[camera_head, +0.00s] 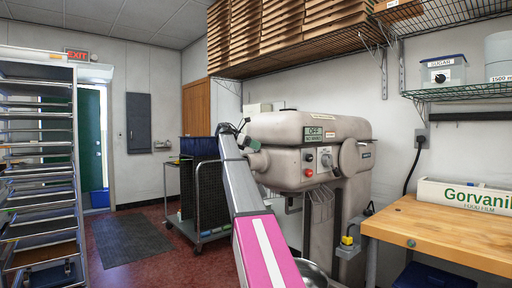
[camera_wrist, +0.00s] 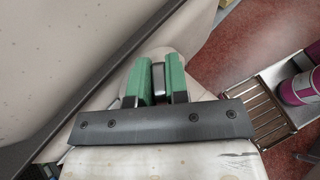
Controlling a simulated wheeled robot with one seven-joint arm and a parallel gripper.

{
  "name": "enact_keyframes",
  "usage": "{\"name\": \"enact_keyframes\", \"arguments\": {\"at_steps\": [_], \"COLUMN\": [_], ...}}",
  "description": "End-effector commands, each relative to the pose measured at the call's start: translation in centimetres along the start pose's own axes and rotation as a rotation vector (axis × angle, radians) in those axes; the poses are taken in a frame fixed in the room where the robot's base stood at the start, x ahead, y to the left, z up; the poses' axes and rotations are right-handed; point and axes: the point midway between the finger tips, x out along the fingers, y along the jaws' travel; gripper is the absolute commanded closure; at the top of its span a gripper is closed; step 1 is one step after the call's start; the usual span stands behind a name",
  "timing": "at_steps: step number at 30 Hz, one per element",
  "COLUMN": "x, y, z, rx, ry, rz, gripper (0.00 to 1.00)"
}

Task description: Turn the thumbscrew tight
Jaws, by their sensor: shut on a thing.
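The thumbscrew (camera_wrist: 158,75) shows as a small grey, flat piece between the two green fingers of my gripper (camera_wrist: 158,86) in the wrist view. My gripper is shut on it, with one finger on each side. Behind it is a pale round boss on the mixer's body. In the head view, my gripper (camera_head: 238,132) reaches the left end of the big beige mixer (camera_head: 290,130). The thumbscrew itself is hidden there by the gripper and arm. I cannot tell how far the thumbscrew is turned.
A wooden bench (camera_head: 440,232) with a Gorvani box (camera_head: 465,195) stands right of the mixer. A wire shelf (camera_head: 300,50) with cardboard boxes hangs above. A dark cart (camera_head: 212,195) stands behind my arm, and a tall rack (camera_head: 40,150) at the left.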

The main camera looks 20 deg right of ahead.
Motion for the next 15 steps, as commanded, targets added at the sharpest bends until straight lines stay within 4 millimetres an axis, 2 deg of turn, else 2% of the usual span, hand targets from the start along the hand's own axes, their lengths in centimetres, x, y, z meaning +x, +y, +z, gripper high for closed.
{"name": "enact_keyframes", "arguments": {"at_steps": [7, 8, 10, 15], "x": [-0.03, -0.03, -0.02, -0.01], "y": [-0.01, -0.01, 0.00, -0.01], "z": [-0.02, -0.02, -0.02, -0.01], "rx": [0.000, 0.000, 0.000, 0.000], "ry": [0.001, 0.001, 0.001, 0.000], "rz": [0.001, 0.001, 0.001, 0.001], "gripper": [1.00, 0.82, 0.60, 0.60]}}
